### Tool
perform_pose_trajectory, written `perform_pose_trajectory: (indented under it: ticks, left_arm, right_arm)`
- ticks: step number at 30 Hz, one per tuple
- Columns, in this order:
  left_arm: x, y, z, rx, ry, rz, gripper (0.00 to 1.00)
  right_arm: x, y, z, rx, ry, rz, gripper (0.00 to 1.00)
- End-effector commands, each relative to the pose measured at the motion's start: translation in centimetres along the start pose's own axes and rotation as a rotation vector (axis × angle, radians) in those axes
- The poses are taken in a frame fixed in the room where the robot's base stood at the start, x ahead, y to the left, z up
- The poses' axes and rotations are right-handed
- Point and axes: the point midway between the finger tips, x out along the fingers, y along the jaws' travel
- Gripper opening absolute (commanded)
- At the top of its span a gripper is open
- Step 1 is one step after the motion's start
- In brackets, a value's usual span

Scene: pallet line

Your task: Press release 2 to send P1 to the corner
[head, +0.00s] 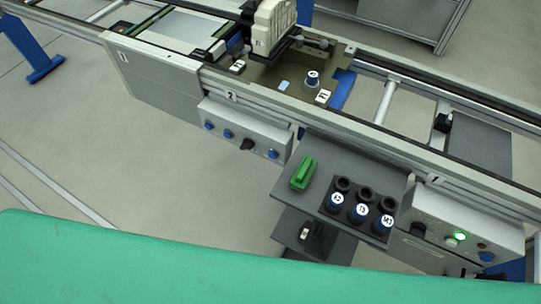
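A pallet (297,95), a dark olive plate with a white P1 tag (323,97), sits on the conveyor near the rail label 2 (231,96). A blue-capped part (312,78) stands on it, and a beige machine head (273,27) overhangs its far side. Below label 2 is a grey control box (240,127) with blue buttons, one at its right end (273,154), and a black knob (247,144). I cannot read which button is release 2. Neither of my grippers is in view.
A grey shelf (327,160) holds a green block (303,174) and a black rack with several blue-capped parts. Right of it, another control box (440,222) below label 1 (434,180) has a lit green lamp (459,237). A green surface (150,270) fills the lower left.

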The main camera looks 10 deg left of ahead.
Motion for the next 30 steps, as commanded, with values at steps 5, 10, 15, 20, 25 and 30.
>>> perform_pose_trajectory:
  ticks: [5, 10, 15, 20, 25, 30]
  left_arm:
    - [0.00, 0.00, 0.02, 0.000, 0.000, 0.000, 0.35]
    - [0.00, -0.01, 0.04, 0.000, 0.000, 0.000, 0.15]
    - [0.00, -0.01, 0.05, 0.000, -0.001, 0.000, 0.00]
    - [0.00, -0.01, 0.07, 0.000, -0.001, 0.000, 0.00]
    - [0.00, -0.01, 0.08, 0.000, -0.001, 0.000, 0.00]
    - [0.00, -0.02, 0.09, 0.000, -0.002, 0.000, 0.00]
  right_arm:
    - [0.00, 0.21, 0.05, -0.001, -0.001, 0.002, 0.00]
    - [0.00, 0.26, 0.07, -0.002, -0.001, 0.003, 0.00]
    - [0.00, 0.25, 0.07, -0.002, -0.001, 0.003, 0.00]
    - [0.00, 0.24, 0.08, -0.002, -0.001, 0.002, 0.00]
    - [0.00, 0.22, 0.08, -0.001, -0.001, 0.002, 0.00]
    - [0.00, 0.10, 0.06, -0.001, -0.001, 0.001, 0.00]
